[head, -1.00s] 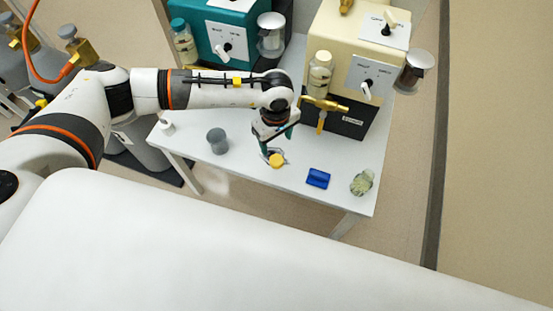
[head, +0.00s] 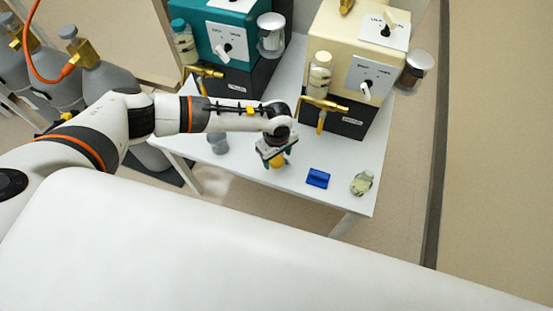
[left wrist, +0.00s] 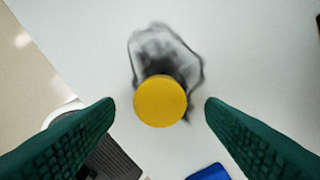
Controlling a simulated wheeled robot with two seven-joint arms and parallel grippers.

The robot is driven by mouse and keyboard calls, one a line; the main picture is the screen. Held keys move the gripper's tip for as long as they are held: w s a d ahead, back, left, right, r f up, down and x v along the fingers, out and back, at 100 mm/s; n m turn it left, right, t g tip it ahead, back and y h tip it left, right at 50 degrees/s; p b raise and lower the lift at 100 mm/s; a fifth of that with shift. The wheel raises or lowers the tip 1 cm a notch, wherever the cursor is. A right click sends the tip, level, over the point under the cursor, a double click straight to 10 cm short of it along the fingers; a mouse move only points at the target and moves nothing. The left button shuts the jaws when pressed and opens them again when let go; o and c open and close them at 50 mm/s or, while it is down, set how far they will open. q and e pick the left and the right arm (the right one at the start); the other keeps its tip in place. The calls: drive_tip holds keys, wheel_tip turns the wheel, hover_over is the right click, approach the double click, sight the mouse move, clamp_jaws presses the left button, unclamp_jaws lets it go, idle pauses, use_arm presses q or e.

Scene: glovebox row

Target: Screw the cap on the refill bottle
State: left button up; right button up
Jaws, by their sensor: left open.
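A round yellow cap (head: 278,161) is on the white table, below my left gripper (head: 275,157). In the left wrist view the yellow cap (left wrist: 160,102) lies midway between the two green fingers (left wrist: 160,112). The fingers stand apart, with a gap on each side of the cap. A clear and dark smudged outline shows around and above the cap; I cannot tell whether it is a bottle body or a shadow. A clear bottle (head: 319,75) with a pale top stands at the cream machine's front, above a brass fitting. My right gripper is not in view.
A blue block (head: 318,178) and a crumpled greenish thing (head: 362,183) lie to the right on the white table (head: 300,205). A grey cup (head: 218,143) stands left, partly behind my arm. The cream machine (head: 365,50) and teal machine (head: 222,30) stand at the back.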

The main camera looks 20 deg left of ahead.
sight(277, 161)
use_arm(q)
drive_tip(key=shift+f, duration=0.9)
drive_tip(key=c, duration=1)
wheel_tip(277, 161, up, 10)
drive_tip(key=shift+r, duration=0.1)
